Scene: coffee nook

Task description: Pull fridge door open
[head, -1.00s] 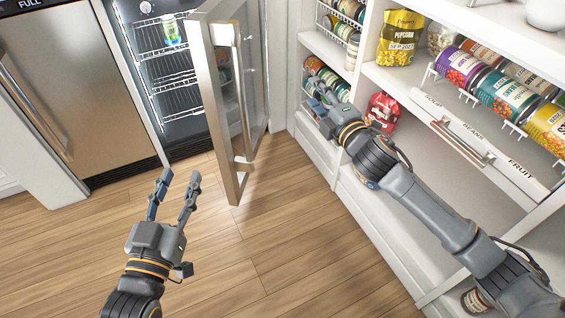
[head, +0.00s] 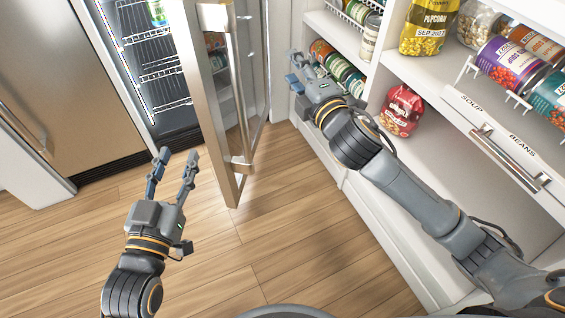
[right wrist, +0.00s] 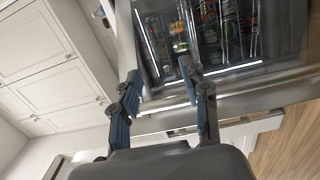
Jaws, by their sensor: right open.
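The fridge door (head: 208,105) is a steel-framed glass door standing wide open, swung out toward me. Its upright bar handle (head: 237,95) is on the side facing right. The lit fridge interior (head: 150,60) shows wire racks to the left. My left gripper (head: 173,160) is open and empty, low in front of the door and left of its bottom corner. My right gripper (head: 293,68) is right of the door, apart from the handle, beside the pantry shelves. In the right wrist view its fingers (right wrist: 158,88) are spread with nothing between them.
Pantry shelves (head: 400,75) with cans, a popcorn bag (head: 428,25) and a red bag (head: 402,110) stand close along my right arm. A closed steel appliance (head: 60,80) is at the left. The wood floor (head: 220,255) in front is clear.

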